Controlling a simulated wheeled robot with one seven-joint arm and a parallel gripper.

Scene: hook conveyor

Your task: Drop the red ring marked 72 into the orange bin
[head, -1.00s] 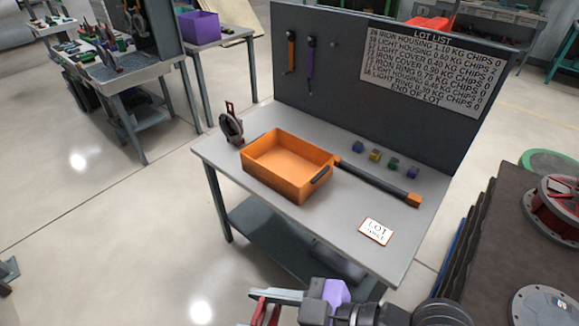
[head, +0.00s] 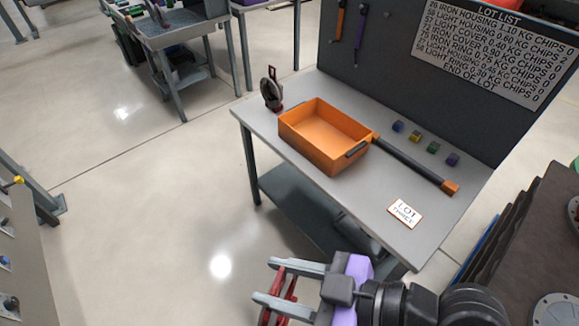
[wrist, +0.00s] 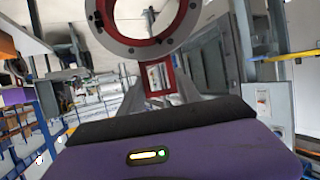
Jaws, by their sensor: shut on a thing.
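My gripper (head: 264,281) is at the bottom of the head view, in front of the work table and off its near edge. It is shut on a red ring (head: 276,288), seen nearly edge-on between the fingers. In the wrist view the red ring (wrist: 143,48) shows a grey face with small holes, and a red tab with a pale label hangs between the fingers. I cannot read its number. The orange bin (head: 302,147) stands open on the table, beyond and to the upper right of my gripper. Its visible floor looks empty.
A dark round part on a red stand (head: 271,92) is behind the bin's left corner. A dark bar with orange ends (head: 415,163), several small coloured blocks and a lot card (head: 404,213) lie to the right. A grey panel (head: 385,75) rises behind. Open floor lies left.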

